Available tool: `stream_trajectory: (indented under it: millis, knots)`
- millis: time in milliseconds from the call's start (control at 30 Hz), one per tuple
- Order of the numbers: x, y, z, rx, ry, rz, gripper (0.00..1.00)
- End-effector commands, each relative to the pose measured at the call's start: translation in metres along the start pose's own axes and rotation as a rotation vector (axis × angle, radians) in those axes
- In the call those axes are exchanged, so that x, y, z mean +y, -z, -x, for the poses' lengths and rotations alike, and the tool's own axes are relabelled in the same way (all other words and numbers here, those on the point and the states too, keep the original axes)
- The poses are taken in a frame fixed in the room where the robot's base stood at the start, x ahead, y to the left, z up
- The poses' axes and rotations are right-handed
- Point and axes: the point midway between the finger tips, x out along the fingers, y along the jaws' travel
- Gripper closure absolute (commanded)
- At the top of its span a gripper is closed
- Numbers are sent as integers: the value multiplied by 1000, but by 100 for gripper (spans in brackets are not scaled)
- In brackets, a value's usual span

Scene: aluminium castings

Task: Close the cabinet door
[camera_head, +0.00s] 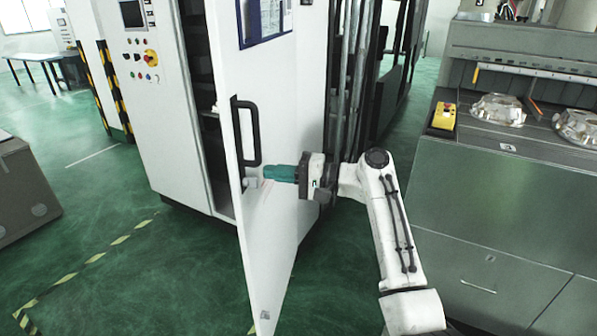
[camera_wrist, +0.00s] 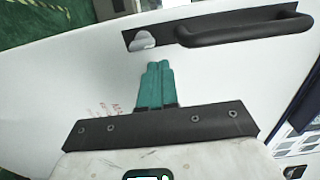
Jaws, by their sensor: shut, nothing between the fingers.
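The white cabinet door (camera_head: 285,95) stands ajar, swung out from the white cabinet (camera_head: 168,110); a dark gap shows between them. A black handle (camera_head: 254,135) is on the door's outer face near its free edge, and it also shows at the top of the wrist view (camera_wrist: 245,30). A small grey lock piece (camera_wrist: 143,40) sits on the handle's black plate. My gripper (camera_head: 267,173) has green fingers, shut and empty, just below the handle at the door's outer face. In the wrist view the fingers (camera_wrist: 155,65) lie together against the white door; contact cannot be told.
A control panel (camera_head: 140,57) with buttons is on the cabinet front. A metal workbench (camera_head: 490,170) with castings (camera_head: 498,109) and a yellow button box (camera_head: 444,116) stands right. A cardboard box (camera_head: 25,190) is at left. Green floor between box and cabinet is clear.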

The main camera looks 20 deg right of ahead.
Motion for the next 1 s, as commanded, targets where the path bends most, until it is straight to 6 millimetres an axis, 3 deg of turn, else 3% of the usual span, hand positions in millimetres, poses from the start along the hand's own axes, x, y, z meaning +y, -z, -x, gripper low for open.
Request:
stream_trajectory:
  millis: [100, 300, 800, 1000]
  knots:
    - [-1, 0, -20, -1, 0, -1, 100]
    - [-1, 0, -37, 0, 0, 1, 100]
    - [1, 0, -42, 2, 0, 1, 100]
    - [1, -3, -55, 25, 0, 2, 100]
